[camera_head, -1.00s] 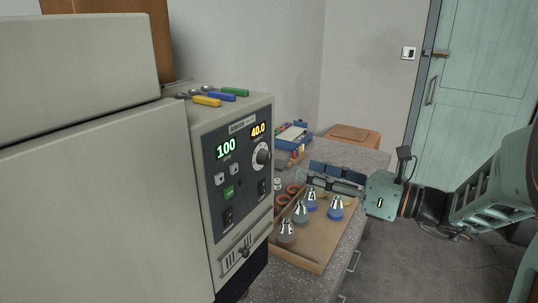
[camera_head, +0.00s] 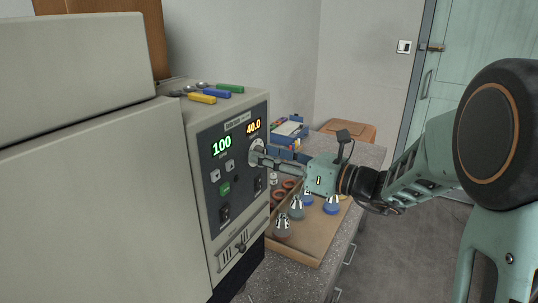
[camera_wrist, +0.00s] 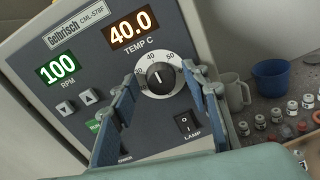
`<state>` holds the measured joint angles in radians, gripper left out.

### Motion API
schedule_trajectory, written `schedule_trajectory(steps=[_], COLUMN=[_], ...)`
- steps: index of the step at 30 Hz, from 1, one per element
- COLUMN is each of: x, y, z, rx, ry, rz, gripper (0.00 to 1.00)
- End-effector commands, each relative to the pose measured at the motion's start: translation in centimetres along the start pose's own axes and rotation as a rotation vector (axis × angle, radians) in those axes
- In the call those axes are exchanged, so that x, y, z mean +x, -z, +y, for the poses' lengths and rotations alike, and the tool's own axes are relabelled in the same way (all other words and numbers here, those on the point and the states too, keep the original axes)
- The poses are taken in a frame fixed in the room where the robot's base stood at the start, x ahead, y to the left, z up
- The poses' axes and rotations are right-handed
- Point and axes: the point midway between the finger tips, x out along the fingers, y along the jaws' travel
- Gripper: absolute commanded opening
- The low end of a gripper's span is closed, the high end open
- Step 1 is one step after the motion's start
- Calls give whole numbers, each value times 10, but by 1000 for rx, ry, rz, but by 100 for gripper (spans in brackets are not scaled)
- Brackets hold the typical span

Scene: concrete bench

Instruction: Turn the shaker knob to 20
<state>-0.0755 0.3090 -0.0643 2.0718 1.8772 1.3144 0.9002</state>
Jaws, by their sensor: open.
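The shaker (camera_head: 235,190) is a beige box with a dark control panel at the left of the head view. Its round black knob with a silver rim (camera_wrist: 160,79) is labelled TEMP C, and its white pointer line points nearly straight up. The orange display (camera_wrist: 132,28) reads 40.0 and the green display (camera_wrist: 58,68) reads 100 RPM. My gripper (camera_wrist: 168,98) is open, with one blue finger on each side of the knob in the wrist view. In the head view my gripper (camera_head: 262,160) is at the panel and partly covers the knob. Contact with the knob cannot be told.
A lamp switch (camera_wrist: 187,123) sits below the knob. Coloured-handled tools (camera_head: 215,93) lie on the shaker's top. A wooden tray (camera_head: 300,246) with several flasks stands on the bench below my gripper.

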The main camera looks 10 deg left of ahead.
Motion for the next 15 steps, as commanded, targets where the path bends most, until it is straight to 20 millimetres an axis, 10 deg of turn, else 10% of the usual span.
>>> schedule_trajectory(steps=[15], x=[0], y=[0], z=[0], rx=[-1], ry=[0], rz=[0], gripper=[0])
